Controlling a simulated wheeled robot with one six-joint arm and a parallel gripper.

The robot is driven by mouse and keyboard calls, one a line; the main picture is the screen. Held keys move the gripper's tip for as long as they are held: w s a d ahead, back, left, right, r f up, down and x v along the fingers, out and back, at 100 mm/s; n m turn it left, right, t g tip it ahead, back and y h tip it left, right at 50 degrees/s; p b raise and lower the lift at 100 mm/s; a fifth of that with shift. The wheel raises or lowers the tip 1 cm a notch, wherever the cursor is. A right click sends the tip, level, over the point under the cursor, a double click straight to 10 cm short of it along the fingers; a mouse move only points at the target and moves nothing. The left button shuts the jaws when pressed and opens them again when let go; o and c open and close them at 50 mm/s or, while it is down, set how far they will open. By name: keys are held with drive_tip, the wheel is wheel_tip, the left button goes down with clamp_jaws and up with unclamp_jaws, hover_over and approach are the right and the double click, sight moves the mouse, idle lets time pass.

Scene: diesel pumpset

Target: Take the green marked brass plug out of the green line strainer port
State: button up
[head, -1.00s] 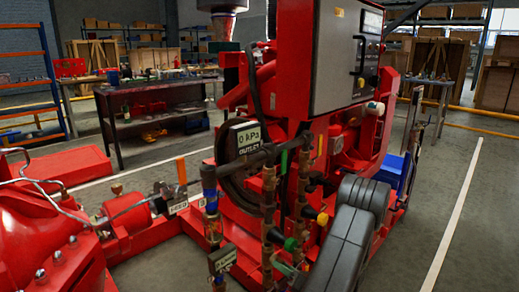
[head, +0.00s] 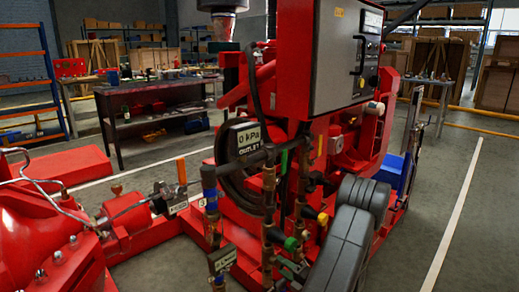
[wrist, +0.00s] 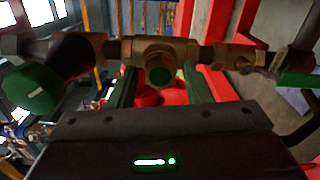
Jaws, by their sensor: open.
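In the wrist view, the brass plug with a round green face (wrist: 160,76) sits in the brass strainer body (wrist: 150,50) on the pipe, facing my camera. My gripper (wrist: 160,90) is open, with one dark finger to the left and one to the right of the plug's line. Nothing is held between the fingers. I cannot tell how far the fingertips are from the plug. In the head view, my grey arm reaches down in front of the pipework, and my gripper cannot be made out clearly there.
A green knob (wrist: 33,88) stands left of the strainer and a green lever (wrist: 297,80) right of it, both close to my gripper. The head view shows a green knob (head: 291,244) and a yellow one (head: 322,219) on upright brass pipes. Red machinery stands behind.

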drive_tip(key=shift+m, duration=0.8)
clamp_jaws()
drive_tip(key=shift+p, duration=0.4)
